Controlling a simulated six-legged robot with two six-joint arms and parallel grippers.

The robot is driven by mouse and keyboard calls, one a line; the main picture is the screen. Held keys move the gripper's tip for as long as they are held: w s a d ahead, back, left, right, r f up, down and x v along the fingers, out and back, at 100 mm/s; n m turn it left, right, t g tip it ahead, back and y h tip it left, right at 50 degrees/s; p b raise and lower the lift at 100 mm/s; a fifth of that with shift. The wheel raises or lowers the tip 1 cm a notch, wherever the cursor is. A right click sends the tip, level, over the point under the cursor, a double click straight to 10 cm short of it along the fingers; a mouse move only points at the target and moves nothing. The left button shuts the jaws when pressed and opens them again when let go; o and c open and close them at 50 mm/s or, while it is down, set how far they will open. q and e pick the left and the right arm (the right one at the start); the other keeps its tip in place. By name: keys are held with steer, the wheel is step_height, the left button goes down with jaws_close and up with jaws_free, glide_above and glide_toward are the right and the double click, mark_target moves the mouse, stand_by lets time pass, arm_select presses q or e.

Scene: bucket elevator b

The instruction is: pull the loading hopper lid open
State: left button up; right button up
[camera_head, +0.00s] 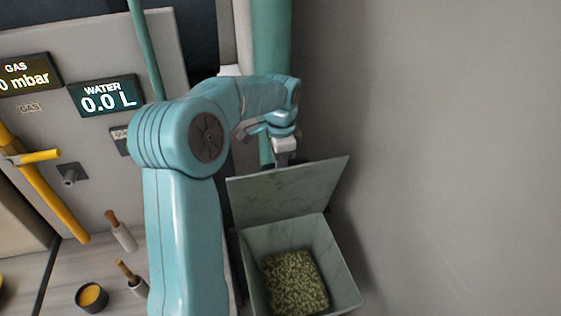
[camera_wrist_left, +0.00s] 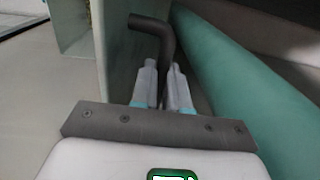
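The loading hopper lid (camera_head: 288,188) is a grey-green plate. It stands raised and tilted at the back of the open hopper (camera_head: 337,262), which holds green pellets. My left gripper (camera_head: 284,158) is at the lid's upper edge, and its fingertips are partly hidden behind the lid. In the left wrist view, my left gripper's fingers (camera_wrist_left: 163,85) close around a dark bent handle (camera_wrist_left: 160,25) beside the lid plate (camera_wrist_left: 117,50). The handle fills the gap between the fingers. My right gripper is not in view.
A teal pipe (camera_wrist_left: 245,90) runs close beside the gripper. A bare grey wall (camera_head: 450,150) is at the right. At the left are a panel with a water display (camera_head: 104,97), a yellow pipe (camera_head: 45,195) and brushes (camera_head: 122,235) on a worktop.

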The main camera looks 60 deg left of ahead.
arm_select(q)
steer(key=o, duration=0.4)
steer(key=shift+a+f, duration=0.1)
steer(key=shift+f, duration=0.1)
steer(key=shift+a, duration=0.15)
steer(key=shift+d+r, duration=0.2)
steer(key=shift+r, duration=0.05)
steer(key=shift+s+d+r, duration=0.1)
steer(key=shift+d+r, duration=0.05)
steer(key=shift+r, duration=3.8)
steer(key=shift+d+r, duration=0.15)
steer(key=shift+r, duration=3.8)
